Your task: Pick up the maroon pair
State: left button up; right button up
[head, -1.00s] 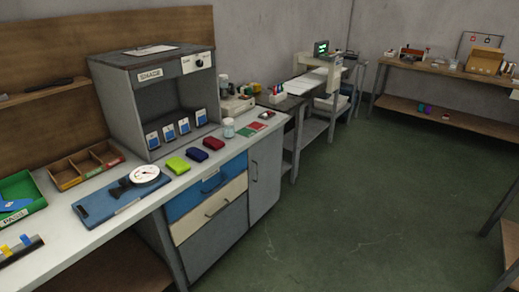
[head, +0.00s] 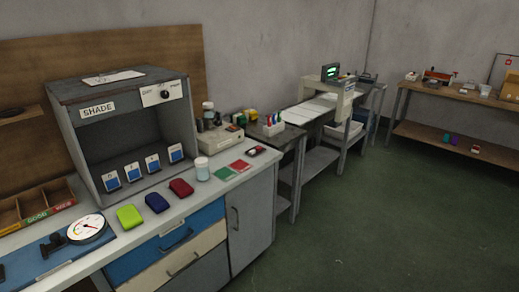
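The three lie apart in front of the grey SHADE cabinet (head: 97,109). Neither of my grippers shows in the head view.
Several blue-and-white cards (head: 132,172) stand along the cabinet's front. A dial gauge (head: 87,228) is at left. Green floor (head: 400,230) lies open at right.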

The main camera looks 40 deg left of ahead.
aim_at(182, 189)
jog(key=i, duration=1.45)
jog(key=u, duration=0.6)
jog(key=i, duration=0.95)
jog(key=u, duration=1.55)
jog(key=i, duration=0.9)
jog(key=u, duration=0.8)
